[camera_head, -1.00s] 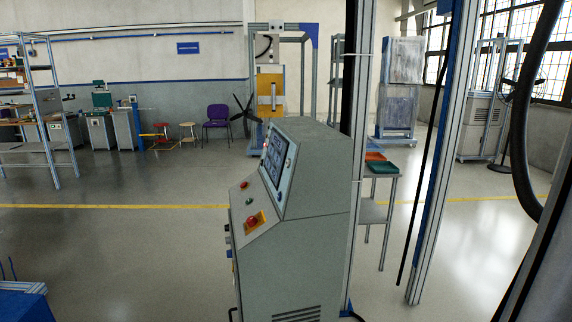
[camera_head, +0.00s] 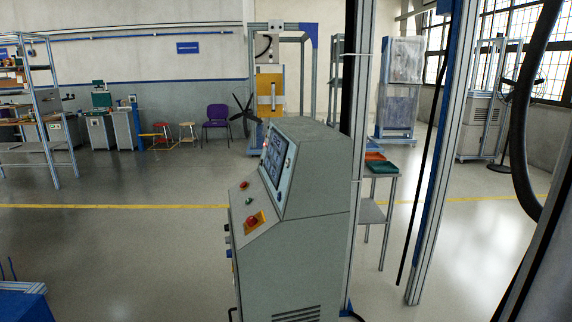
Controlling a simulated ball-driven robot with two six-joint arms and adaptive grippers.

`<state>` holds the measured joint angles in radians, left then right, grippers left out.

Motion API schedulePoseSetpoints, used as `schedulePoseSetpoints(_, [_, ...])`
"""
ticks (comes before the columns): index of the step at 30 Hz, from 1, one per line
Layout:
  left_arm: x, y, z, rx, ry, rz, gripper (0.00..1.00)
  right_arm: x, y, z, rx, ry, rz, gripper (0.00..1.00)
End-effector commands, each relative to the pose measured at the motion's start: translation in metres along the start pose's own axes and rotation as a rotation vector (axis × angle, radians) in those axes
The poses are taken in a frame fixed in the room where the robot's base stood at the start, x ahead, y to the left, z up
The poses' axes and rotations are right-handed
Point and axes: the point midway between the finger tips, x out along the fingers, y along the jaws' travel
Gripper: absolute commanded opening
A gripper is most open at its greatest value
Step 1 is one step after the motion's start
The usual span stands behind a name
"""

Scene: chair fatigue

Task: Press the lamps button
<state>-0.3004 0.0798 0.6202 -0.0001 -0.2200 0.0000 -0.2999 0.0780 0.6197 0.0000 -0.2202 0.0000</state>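A grey control console (camera_head: 300,235) stands in the middle of the view, seen from its side. Its sloped front faces left and carries a screen (camera_head: 275,158). Below the screen is a panel with a large red button on a yellow plate (camera_head: 252,221), a small green button (camera_head: 249,201) and a smaller red button (camera_head: 243,185). Labels are too small to read, so I cannot tell which one is the lamps button. Neither of my grippers shows in this view.
Metal frame posts (camera_head: 437,160) and a black cable (camera_head: 522,130) stand right of the console. A small table with trays (camera_head: 372,210) is behind it. A purple chair (camera_head: 217,116) and a shelf (camera_head: 62,120) are farther back.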

Motion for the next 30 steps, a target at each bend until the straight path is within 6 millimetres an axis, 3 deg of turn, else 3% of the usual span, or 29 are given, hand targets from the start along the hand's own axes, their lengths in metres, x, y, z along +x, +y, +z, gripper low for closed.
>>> schedulePoseSetpoints(20, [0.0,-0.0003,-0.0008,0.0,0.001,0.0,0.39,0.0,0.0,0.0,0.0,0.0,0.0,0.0])
schedulePoseSetpoints(28, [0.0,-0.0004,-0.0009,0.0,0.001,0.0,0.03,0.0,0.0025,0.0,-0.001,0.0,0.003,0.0])
schedulePoseSetpoints(30, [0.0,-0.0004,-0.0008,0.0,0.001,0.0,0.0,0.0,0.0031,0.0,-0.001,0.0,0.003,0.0])
